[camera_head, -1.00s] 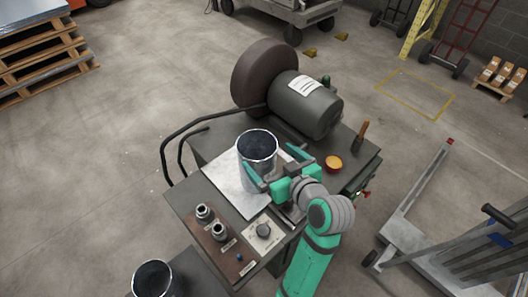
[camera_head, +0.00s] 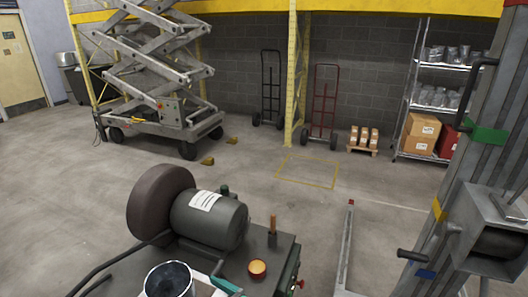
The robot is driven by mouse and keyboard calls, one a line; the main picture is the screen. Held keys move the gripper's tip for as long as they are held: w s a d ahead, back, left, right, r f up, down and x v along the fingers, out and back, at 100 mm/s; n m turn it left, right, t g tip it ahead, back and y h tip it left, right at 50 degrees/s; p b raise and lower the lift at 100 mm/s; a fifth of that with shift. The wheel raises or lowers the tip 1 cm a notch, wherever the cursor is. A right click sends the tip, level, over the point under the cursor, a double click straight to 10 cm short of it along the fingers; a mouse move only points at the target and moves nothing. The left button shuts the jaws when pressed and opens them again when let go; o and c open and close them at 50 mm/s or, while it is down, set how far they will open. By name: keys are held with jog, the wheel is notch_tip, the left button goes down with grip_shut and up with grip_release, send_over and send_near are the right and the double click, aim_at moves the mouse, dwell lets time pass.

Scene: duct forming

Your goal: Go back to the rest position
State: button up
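A shiny metal duct piece (camera_head: 169,282) with a round, dark open top stands at the bottom edge of the head view, its lower part cut off. It is on the dark machine table (camera_head: 268,243). Only a teal piece of my gripper (camera_head: 228,286) shows, just right of the duct, at the bottom edge. The rest of my gripper and arm is out of the picture. I cannot tell whether the fingers are open or touch the duct.
A grinder-like motor (camera_head: 218,224) with a big dark wheel (camera_head: 155,203) stands behind the duct. An orange bowl (camera_head: 257,269) and a wooden-handled tool (camera_head: 272,233) are to the right. A lift mast (camera_head: 455,200) rises at right. Floor behind the table is largely clear.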

jog(key=s+d+f+m+t+h, duration=0.1)
jog(key=d+f+m, duration=0.1)
jog(key=f, duration=0.1)
jog(key=s+d+f+m+t+h, duration=0.1)
jog(key=d+f+m, duration=0.1)
jog(key=f, duration=0.1)
jog(key=s+d+f+m+t+h, duration=0.1)
jog(key=d+f, duration=0.1)
jog(key=f, duration=0.2)
jog(key=shift+s+d+f+m+h, duration=0.1)
jog(key=shift+s+d+m+h, duration=0.05)
jog(key=shift+d+m+h, duration=0.2)
jog(key=s+d+f+m+t+h, duration=0.1)
jog(key=s+d+f+m+h, duration=0.15)
jog(key=s+d, duration=0.4)
jog(key=s+d+f+m+t+h, duration=0.2)
jog(key=s+d+f+h, duration=0.15)
jog(key=s, duration=0.55)
jog(key=s+d+r+t+h, duration=0.1)
jog(key=s+r, duration=0.3)
jog(key=s, duration=0.6)
jog(key=shift+s+d+n, duration=0.2)
jog(key=shift+d+n, duration=0.1)
jog(key=shift+d, duration=0.1)
